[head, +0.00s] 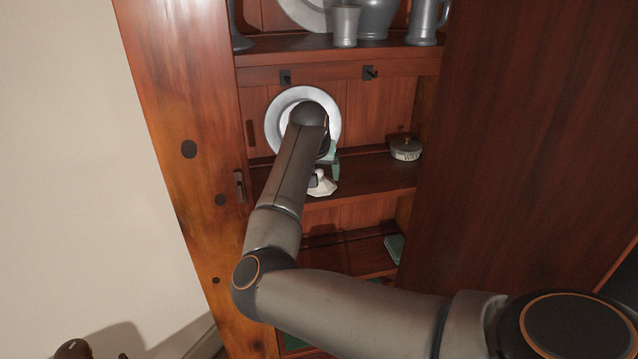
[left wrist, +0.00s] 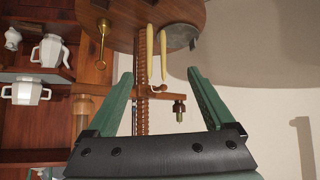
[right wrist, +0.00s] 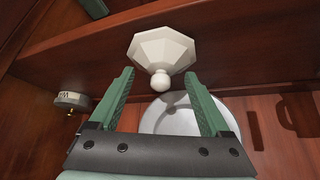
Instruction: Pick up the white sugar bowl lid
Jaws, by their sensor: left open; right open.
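The white sugar bowl lid (head: 326,188), faceted with a round knob, sits on the middle shelf in the head view, partly hidden by my right arm. In the right wrist view the lid (right wrist: 163,47) lies just beyond the fingertips, its knob pointing toward the space between them. My right gripper (right wrist: 159,74) is open and empty, with a green finger on either side of the knob. In the head view it (head: 331,160) is partly hidden by my arm. My left gripper (left wrist: 159,73) is open and empty in the left wrist view, away from the lid.
A pale plate (head: 273,126) stands against the cabinet back behind the right gripper. A round labelled tin (head: 405,149) is to the right on the shelf (head: 375,180). Pewter vessels (head: 346,25) stand above. White pots (left wrist: 51,51) and a wooden stand (left wrist: 143,60) show near the left gripper.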

